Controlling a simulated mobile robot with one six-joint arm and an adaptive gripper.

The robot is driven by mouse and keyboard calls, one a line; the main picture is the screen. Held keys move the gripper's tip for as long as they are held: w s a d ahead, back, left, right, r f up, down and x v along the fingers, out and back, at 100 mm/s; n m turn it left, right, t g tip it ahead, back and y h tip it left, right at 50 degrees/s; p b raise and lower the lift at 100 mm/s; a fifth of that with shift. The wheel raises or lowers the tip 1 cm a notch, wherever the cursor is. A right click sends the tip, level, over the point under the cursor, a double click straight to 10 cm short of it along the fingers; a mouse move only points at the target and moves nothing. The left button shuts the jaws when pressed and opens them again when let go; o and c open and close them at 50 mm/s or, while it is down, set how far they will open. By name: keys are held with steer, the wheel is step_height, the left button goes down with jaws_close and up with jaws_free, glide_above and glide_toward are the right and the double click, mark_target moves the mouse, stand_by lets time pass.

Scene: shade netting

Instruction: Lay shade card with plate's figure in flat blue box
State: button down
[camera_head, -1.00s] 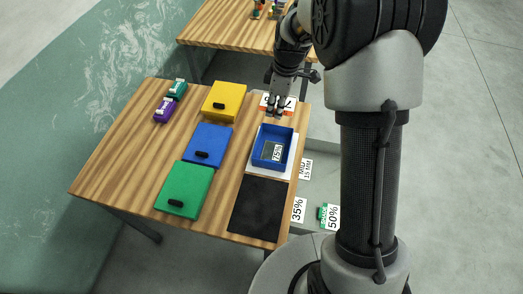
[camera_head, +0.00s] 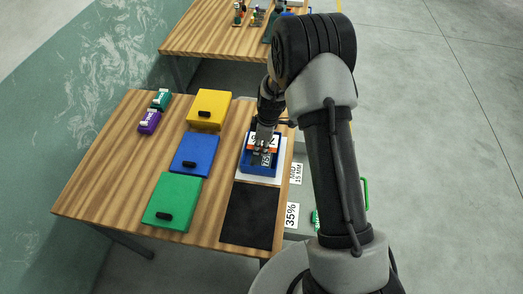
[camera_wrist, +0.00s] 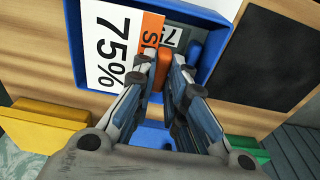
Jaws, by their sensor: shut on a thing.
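The shade card (camera_wrist: 105,45) is white with an orange strip and reads 75%. My gripper (camera_wrist: 165,72) is shut on an orange grip part of it. In the head view the card (camera_head: 262,141) is over the flat blue box (camera_head: 245,160), with my gripper (camera_head: 264,150) there too. In the wrist view the card lies within the outline of the box (camera_wrist: 218,52); whether it touches the floor cannot be told. A dark plate (camera_wrist: 176,38) with a partly hidden 75 label shows beside the card inside the box.
A white sheet (camera_head: 259,180) lies under the box, with a black mat (camera_head: 250,215) nearer. Yellow (camera_head: 208,108), blue (camera_head: 197,155) and green (camera_head: 171,201) lids or boxes with black handles stand left. Small green and purple items lie far left. 35% and MID cards are off the right edge.

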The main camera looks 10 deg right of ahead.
step_height(320, 180, down, 2)
steer(key=shift+w+f, duration=0.1)
steer(key=shift+f+b, duration=0.35)
steer(key=shift+b, duration=0.2)
steer(key=shift+f+b, duration=0.25)
steer(key=shift+b, duration=0.05)
steer(key=c, duration=1.6)
jaws_free()
